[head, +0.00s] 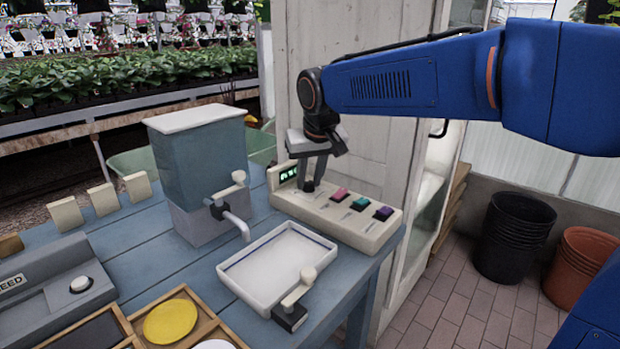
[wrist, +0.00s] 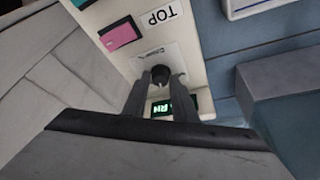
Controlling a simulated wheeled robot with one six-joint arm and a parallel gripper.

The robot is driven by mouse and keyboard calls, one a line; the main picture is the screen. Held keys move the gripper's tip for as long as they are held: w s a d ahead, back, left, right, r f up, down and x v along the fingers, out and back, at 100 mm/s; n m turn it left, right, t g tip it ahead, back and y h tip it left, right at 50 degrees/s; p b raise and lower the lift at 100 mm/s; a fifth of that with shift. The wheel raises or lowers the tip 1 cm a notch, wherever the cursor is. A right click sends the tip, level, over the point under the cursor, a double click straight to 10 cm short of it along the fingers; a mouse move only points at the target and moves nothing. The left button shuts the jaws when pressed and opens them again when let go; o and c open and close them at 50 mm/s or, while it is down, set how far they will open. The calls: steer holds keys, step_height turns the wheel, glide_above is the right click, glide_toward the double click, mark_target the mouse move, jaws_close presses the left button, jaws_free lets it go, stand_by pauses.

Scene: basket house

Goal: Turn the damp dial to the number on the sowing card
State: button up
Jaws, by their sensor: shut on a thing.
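The control box (head: 345,222) is a long cream panel on the blue table. A small green-lit display (head: 289,173) is at its left end; it also shows in the wrist view (wrist: 162,107), partly hidden by a finger, so its reading is unclear. The dark dial (wrist: 160,74) sits beside the display. My gripper (head: 314,186) is over the left end of the box, pointing down. In the wrist view my gripper (wrist: 158,84) has its two fingers closed around the dial. I cannot make out a sowing card with a number.
Pink (head: 339,194), teal (head: 358,204) and purple buttons lie along the box. A water tank with a tap (head: 200,160) stands left of it. A white tray (head: 277,262) and a lever (head: 297,292) are in front. Black pots (head: 513,235) stand on the floor at right.

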steer(key=shift+m, duration=0.4)
steer(key=o, duration=1)
steer(key=v, duration=1.7)
steer(key=shift+s+a+r, duration=0.1)
steer(key=shift+a+r, duration=0.05)
steer(key=shift+a, duration=0.15)
